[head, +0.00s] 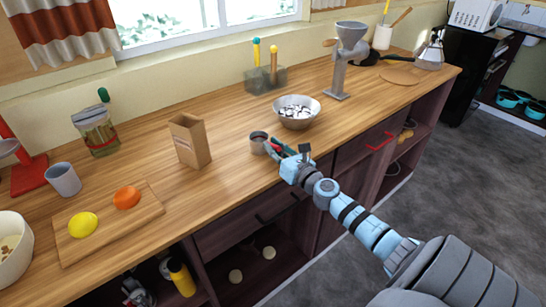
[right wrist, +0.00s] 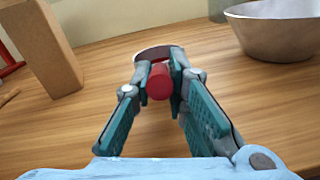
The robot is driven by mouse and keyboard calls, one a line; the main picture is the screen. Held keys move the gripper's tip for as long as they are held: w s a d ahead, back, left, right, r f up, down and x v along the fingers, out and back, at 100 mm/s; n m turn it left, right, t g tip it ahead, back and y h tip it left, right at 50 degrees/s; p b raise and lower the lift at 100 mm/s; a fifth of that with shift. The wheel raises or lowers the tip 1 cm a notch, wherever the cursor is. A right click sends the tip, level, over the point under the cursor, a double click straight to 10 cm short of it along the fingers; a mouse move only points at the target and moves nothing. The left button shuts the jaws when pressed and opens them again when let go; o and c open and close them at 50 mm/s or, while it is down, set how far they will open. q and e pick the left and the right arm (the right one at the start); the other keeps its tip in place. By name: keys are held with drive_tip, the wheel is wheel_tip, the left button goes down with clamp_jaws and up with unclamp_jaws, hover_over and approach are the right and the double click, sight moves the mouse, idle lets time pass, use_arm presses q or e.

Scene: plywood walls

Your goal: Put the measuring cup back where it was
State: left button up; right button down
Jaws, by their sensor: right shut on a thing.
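The measuring cup (head: 257,142) is a small grey metal cup with a red handle, at the front middle of the wooden counter in the head view. It also shows in the right wrist view (right wrist: 158,52), with the round end of its red handle (right wrist: 158,83) toward me. My right gripper (head: 272,147) is shut on the handle, a finger on each side (right wrist: 161,90). The cup looks upright, at or just above the counter; I cannot tell if it touches. My left gripper is not in view.
A brown paper bag (head: 190,141) stands left of the cup. A metal bowl (head: 296,121) with pale pieces is behind it to the right. A cutting board (head: 143,228) with a lemon and an orange lies left. A grey grinder (head: 347,62) stands farther back. Bare counter surrounds the cup.

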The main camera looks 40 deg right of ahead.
drive_tip(key=shift+r, duration=0.15)
drive_tip(key=shift+f, duration=0.2)
drive_tip(key=c, duration=1.6)
unclamp_jaws()
